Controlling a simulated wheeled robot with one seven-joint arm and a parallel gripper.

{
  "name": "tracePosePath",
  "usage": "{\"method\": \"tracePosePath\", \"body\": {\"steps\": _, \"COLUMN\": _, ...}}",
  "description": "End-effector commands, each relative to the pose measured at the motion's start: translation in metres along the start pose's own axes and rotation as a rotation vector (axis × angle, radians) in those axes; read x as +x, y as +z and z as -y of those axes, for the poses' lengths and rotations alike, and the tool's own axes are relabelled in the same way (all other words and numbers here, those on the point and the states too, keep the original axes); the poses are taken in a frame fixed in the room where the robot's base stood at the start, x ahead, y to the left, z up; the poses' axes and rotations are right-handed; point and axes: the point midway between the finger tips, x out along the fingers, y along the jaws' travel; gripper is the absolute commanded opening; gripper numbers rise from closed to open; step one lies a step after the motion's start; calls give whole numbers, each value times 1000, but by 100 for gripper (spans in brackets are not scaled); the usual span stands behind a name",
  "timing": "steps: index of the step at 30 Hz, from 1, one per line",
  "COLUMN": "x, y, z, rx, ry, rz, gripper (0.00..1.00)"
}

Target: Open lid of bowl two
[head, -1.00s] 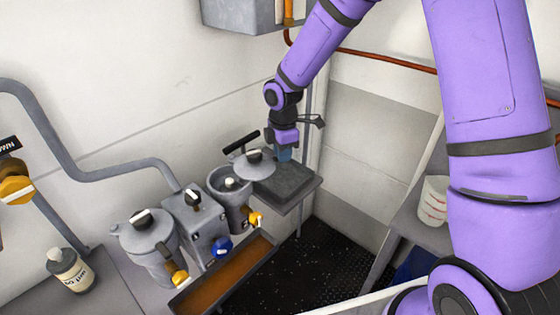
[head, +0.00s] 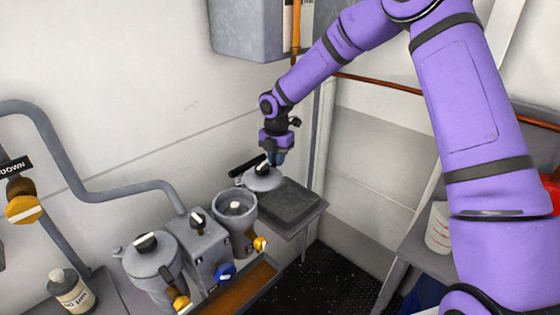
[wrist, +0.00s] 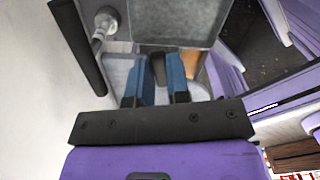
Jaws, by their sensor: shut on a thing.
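Two grey metal bowls stand on the unit in the head view. The left bowl (head: 150,282) has its lid (head: 148,258) on, with a black and white knob. The right bowl (head: 238,222) is uncovered, and a small pale piece shows inside it. A second grey lid (head: 264,182) is behind and right of that bowl, clear of its mouth. My gripper (head: 277,159) is at this lid's dark knob (head: 262,168). In the wrist view the blue fingers (wrist: 158,85) are shut on the dark knob (wrist: 157,68). No label shows which bowl is number two.
A dark square plate (head: 290,200) is right of the lid. A black handle bar (head: 247,165) lies close by, also in the wrist view (wrist: 78,45). A grey control box (head: 197,240) stands between the bowls. An orange-brown trough (head: 243,290) runs in front.

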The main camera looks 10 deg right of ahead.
Motion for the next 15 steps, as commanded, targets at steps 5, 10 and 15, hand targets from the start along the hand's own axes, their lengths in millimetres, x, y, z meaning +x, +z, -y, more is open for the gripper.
{"method": "tracePosePath", "body": {"steps": 5, "x": -1, "y": 1, "z": -4, "rx": -25, "ry": 1, "rz": 0, "gripper": 0}}
{"method": "tracePosePath", "body": {"steps": 10, "x": 0, "y": 1, "z": -4, "rx": -29, "ry": 1, "rz": 0, "gripper": 0}}
{"method": "tracePosePath", "body": {"steps": 15, "x": 0, "y": 1, "z": -4, "rx": -29, "ry": 1, "rz": 0, "gripper": 0}}
